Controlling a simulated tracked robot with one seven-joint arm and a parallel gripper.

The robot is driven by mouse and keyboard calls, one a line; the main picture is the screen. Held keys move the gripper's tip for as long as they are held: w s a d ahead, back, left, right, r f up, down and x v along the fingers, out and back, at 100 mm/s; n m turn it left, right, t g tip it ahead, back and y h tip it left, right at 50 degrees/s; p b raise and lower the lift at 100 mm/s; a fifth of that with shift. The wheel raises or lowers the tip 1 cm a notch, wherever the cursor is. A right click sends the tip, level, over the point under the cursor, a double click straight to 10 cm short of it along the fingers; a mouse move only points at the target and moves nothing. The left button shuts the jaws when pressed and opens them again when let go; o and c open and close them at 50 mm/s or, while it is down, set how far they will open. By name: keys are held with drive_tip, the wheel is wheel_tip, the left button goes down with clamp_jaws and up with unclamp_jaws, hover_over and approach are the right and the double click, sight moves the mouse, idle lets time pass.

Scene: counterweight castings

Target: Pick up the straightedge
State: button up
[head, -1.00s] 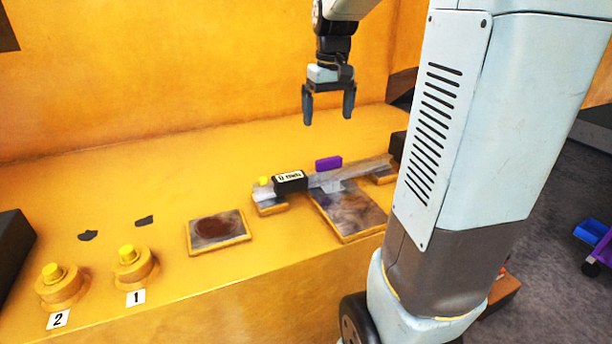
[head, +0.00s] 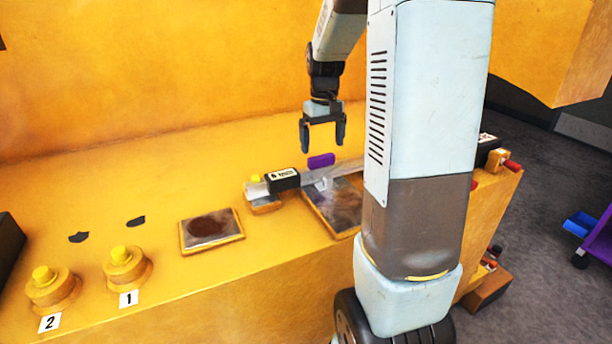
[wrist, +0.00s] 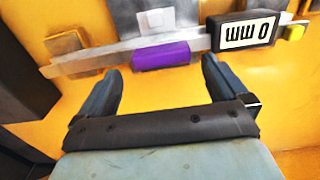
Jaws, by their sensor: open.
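The straightedge is a long grey bar (head: 345,167) lying across pads on the yellow casting's ledge. It also shows in the wrist view (wrist: 112,55), crossing the top. A purple block (head: 321,161) sits against its long side, seen in the wrist view (wrist: 160,55) too. My gripper (head: 322,147) is open and empty, above the purple block. In the wrist view its fingertips (wrist: 162,66) lie either side of the purple block. My arm hides the bar's right end.
A plate with a dark round patch (head: 210,229) lies left of the bar. Yellow knobs marked 2 (head: 48,286) and 1 (head: 126,264) stand further left. A tall yellow wall (head: 170,70) rises behind the ledge. A dark block (head: 10,238) is at far left.

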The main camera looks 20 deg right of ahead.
sight(322, 156)
drive_tip(key=shift+f, duration=2.75)
drive_tip(key=shift+c, duration=0.2)
drive_tip(key=c, duration=1.2)
